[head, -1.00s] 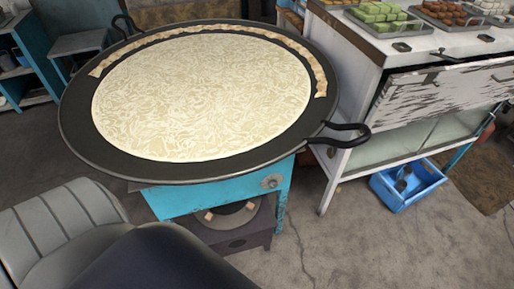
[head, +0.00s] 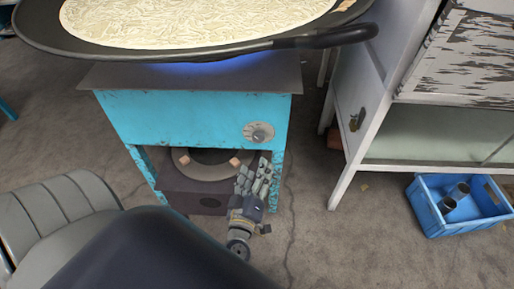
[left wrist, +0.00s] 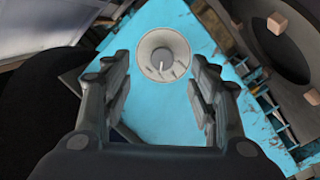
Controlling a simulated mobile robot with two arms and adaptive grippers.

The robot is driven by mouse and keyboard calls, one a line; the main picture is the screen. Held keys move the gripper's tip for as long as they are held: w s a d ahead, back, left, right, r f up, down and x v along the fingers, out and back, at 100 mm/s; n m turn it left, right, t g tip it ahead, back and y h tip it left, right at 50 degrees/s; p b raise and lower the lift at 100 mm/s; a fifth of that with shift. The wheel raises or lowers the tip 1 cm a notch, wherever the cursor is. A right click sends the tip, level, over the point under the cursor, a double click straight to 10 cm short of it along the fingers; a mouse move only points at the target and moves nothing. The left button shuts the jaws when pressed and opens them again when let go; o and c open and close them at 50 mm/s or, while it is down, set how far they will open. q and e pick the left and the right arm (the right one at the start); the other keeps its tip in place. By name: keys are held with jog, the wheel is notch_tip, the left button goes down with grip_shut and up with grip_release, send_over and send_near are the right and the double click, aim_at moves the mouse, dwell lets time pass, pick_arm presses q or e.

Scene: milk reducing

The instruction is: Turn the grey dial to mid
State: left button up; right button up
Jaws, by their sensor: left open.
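The grey dial (head: 258,133) is on the right part of the turquoise stove front (head: 190,118), below the wide black pan (head: 150,52). In the left wrist view the dial (left wrist: 163,55) lies ahead, between and beyond the fingertips, with a pointer mark on its face. My left gripper (head: 257,178) is below the dial in the head view, apart from it. In the left wrist view the left gripper (left wrist: 160,75) is open and empty, with a finger on each side of the dial. My right gripper is not in view.
A blue flame (head: 220,65) shows under the pan, whose black handle (head: 330,37) sticks out right. A round burner part (head: 205,163) sits in the stove's lower opening. A white cabinet (head: 350,120) and a blue crate (head: 430,212) stand right. A grey seat (head: 60,215) is at left.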

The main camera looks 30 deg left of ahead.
aim_at(258, 139)
pick_arm(q)
jog(key=shift+n+y, duration=0.6)
jog(key=shift+n, duration=0.1)
jog(key=x, duration=0.3)
jog(key=b+x, duration=0.1)
jog(key=x, duration=0.2)
jog(key=a+x, duration=0.1)
jog(key=x, duration=0.2)
jog(key=shift+a+r, duration=0.15)
jog(key=shift+r, duration=0.05)
jog(key=shift+x, duration=0.75)
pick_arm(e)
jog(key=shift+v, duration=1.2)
pick_arm(q)
jog(key=shift+c, duration=0.5)
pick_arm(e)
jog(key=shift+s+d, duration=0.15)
pick_arm(q)
jog(key=c, duration=1)
